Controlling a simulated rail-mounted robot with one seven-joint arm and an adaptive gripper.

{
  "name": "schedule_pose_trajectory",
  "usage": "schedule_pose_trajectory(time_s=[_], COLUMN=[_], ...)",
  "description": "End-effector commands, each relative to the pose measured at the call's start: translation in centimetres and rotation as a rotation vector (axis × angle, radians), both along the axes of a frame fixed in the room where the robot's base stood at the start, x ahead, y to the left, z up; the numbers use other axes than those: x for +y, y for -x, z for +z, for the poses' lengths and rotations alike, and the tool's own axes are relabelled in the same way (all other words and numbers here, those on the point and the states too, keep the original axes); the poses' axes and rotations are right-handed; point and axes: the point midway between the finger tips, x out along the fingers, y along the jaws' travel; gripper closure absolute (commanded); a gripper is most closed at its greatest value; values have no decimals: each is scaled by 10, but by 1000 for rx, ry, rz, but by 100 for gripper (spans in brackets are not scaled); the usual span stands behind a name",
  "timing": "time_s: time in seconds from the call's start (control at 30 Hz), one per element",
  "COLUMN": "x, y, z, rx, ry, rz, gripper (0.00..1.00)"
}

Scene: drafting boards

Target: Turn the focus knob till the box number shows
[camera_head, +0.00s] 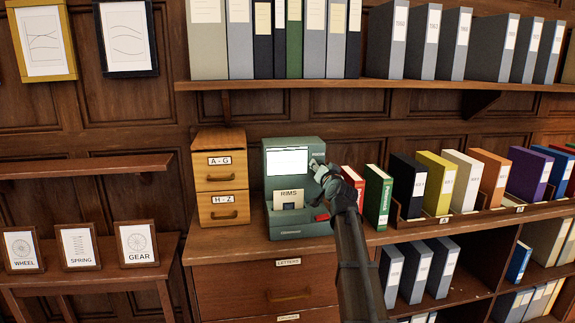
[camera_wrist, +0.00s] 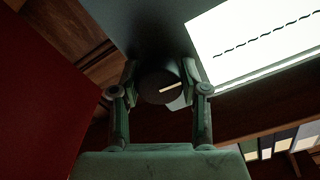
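The grey-green viewer (camera_head: 296,230) stands on the wooden cabinet, with a lit white screen (camera_head: 287,162). In the wrist view the screen (camera_wrist: 262,40) shows a dark wavy or dashed streak; I cannot read a number in either view. A card marked RIMS (camera_head: 288,197) sits at the viewer's front, below the screen. The dark round focus knob (camera_wrist: 158,88) has a pale line mark, tilted up to the right. My gripper (camera_head: 319,168) is at the viewer's right side. In the wrist view my gripper's fingers (camera_wrist: 161,92) close around the knob from both sides.
Wooden drawers A-G and H-Z (camera_head: 221,180) stand close left of the viewer. A red binder (camera_head: 352,182) and a green binder (camera_head: 377,197) stand close to my arm at right. A shelf of binders (camera_head: 330,84) runs above. Framed cards (camera_head: 79,247) stand at lower left.

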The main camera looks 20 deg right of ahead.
Motion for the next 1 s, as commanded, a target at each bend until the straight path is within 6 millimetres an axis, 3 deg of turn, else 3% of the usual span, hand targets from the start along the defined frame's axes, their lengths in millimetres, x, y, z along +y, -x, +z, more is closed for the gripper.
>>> schedule_pose_trajectory(time_s=[0.73,1.0], x=[0,3], y=[1,21], z=[-1,-2], rx=[2,2], ry=[0,0], rz=[1,0], gripper=[31,31])
